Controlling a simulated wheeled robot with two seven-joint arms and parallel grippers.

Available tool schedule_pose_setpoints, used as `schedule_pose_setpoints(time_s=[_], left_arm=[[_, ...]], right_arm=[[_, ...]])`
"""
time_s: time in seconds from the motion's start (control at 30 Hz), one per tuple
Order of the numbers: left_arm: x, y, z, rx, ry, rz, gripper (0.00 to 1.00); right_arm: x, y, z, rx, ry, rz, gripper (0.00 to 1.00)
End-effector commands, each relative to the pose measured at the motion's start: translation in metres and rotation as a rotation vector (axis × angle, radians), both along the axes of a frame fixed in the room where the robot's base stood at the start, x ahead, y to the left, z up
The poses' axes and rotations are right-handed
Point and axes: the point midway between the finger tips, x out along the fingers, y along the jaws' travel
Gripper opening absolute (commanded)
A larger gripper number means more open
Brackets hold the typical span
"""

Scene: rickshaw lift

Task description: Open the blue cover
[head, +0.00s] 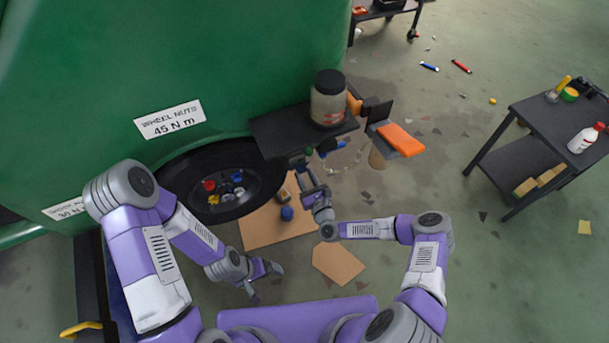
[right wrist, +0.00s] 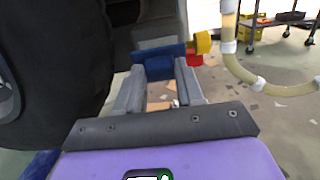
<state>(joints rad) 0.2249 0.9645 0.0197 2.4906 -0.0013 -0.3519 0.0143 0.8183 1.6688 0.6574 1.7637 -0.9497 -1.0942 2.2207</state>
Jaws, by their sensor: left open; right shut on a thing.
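The blue cover (right wrist: 158,56) shows in the right wrist view as a flat blue piece at the fingertips, beside small yellow and red parts. My right gripper (right wrist: 160,72) is shut on it, with one finger at each side. In the head view my right gripper (head: 308,180) is below the black shelf on the green vehicle, right of the wheel. The cover is mostly hidden there by the shelf and gripper. My left gripper (head: 265,284) is open and empty, low over the floor below the wheel.
The black shelf (head: 285,128) holds a dark-lidded jar (head: 328,98) and overhangs the right gripper. The wheel (head: 225,180) is close on the left. A pale hose (right wrist: 262,88) curves at the right. A dark cart (head: 540,160) stands far right, with open floor between.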

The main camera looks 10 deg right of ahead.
Motion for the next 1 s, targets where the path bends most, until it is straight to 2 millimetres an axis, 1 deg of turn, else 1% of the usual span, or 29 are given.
schedule_pose_setpoints(time_s=[0.07,0.3,0.83,0.87,1.0], left_arm=[[0.0001,0.0000,0.0005,0.000,0.000,0.000,1.00],[0.0000,0.0000,0.0004,0.000,0.000,0.000,1.00],[0.0000,0.0000,0.0004,0.000,0.000,0.000,1.00],[0.0000,0.0000,0.0003,0.000,0.000,0.000,1.00],[0.0000,0.0000,0.0003,0.000,0.000,0.000,1.00]], right_arm=[[-0.0017,-0.0011,-0.0045,0.014,-0.039,-0.004,0.00],[-0.0043,-0.0014,-0.0100,0.039,-0.120,-0.001,0.00],[-0.0048,-0.0017,-0.0110,0.047,-0.146,0.000,0.00],[-0.0048,-0.0016,-0.0110,0.047,-0.145,0.000,0.40],[-0.0048,-0.0017,-0.0111,0.047,-0.145,0.000,0.62]])
